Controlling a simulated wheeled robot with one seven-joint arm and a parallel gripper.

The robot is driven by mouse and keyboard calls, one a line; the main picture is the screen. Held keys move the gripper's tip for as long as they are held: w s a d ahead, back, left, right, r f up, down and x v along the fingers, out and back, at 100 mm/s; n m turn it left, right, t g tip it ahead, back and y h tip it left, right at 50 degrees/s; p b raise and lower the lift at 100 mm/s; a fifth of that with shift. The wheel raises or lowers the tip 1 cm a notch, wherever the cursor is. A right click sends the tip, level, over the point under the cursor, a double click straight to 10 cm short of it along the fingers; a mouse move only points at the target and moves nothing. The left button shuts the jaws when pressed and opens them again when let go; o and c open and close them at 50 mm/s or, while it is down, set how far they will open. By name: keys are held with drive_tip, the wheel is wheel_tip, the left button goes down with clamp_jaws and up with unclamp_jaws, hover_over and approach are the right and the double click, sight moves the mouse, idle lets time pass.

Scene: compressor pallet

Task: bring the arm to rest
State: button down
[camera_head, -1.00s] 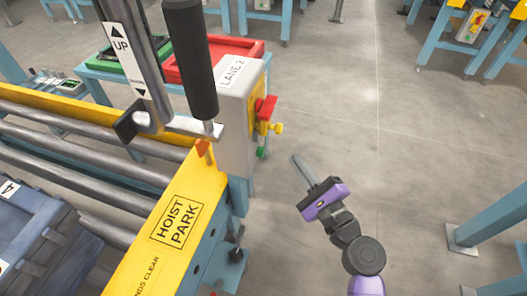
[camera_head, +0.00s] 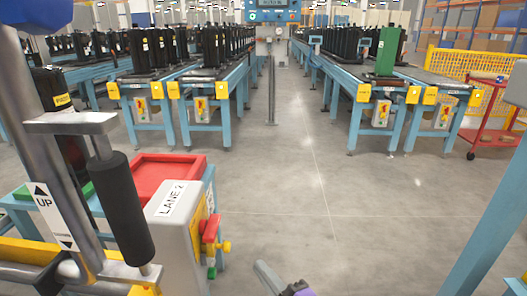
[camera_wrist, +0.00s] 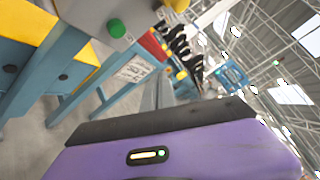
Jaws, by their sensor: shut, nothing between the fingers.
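My gripper (camera_head: 268,278) shows at the bottom edge of the head view, right of the grey control box (camera_head: 176,222) marked LANE 2. Only its fingers and a bit of its purple body are in that view. The fingers are together and hold nothing. Its purple body (camera_wrist: 190,160) fills the lower part of the wrist view. The gripper is apart from the box and over bare floor. The rest of my arm is out of the head view.
A lever with a black grip (camera_head: 122,205) and an UP label stands left of the box. A red tray (camera_head: 165,178) lies behind it. A blue post (camera_head: 490,220) stands at right. The floor (camera_head: 310,200) between is clear. Conveyors (camera_head: 195,85) and a red cart (camera_head: 495,130) stand farther back.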

drive_tip(key=s+d+f+n+t+h, duration=0.3)
drive_tip(key=s+d+n+h, duration=0.55)
drive_tip(key=s+d, duration=0.7)
drive_tip(key=s+d+r+n+g+h, duration=0.1)
drive_tip(key=s+d+r+n+g, duration=0.2)
drive_tip(key=s, duration=1)
drive_tip(key=s+d+r+n+h, duration=0.1)
drive_tip(key=s+d+n+h, duration=0.2)
drive_tip(key=s, duration=1)
wheel_tip(320, 180, up, 18)
drive_tip(key=w+n+y+p, duration=0.1)
drive_tip(key=p, duration=1.7)
drive_tip(key=shift+a, duration=0.25)
